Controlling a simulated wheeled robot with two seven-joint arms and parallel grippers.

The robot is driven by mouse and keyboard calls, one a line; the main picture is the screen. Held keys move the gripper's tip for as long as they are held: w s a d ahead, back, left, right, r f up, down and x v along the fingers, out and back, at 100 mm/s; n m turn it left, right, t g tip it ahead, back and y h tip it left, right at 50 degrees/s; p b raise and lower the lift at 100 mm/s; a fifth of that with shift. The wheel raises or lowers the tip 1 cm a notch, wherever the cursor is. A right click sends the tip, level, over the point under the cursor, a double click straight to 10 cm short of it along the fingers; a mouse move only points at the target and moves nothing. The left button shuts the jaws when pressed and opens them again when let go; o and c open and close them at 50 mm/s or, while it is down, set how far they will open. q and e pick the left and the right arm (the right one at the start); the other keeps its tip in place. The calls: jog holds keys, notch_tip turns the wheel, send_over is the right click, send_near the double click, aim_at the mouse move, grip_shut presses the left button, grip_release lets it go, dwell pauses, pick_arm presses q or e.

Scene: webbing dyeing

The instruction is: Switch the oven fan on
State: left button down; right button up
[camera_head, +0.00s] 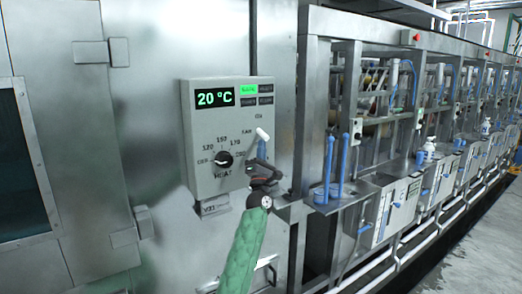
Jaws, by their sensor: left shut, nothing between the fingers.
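The grey oven control box (203,125) hangs on the metal oven wall. Its display (215,97) reads 20 °C, with green and dark indicator tiles to the right of it. A black heat dial (224,159) sits low on the face. The white fan switch lever (263,134) is at the right side, by the small fan label. My left gripper (262,154) is shut and empty, pointing up just below the lever. I cannot tell whether it touches the lever. It hides the lower right corner of the box. My right gripper is out of view.
The oven door (85,150) with a dark window is at the left. To the right, a long metal-framed machine line (385,110) recedes, with blue upright handles (341,163) and several white containers. Grey floor (470,255) is clear at the far right.

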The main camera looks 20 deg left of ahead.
pick_arm(q)
jog(key=shift+s+d+r+n+g+y, duration=0.3)
jog(key=shift+d+r+n+y, duration=0.1)
jog(key=shift+r, duration=0.2)
jog(key=shift+s+d+r, duration=0.1)
jog(key=shift+d+r, duration=0.05)
jog(key=shift+r, duration=0.3)
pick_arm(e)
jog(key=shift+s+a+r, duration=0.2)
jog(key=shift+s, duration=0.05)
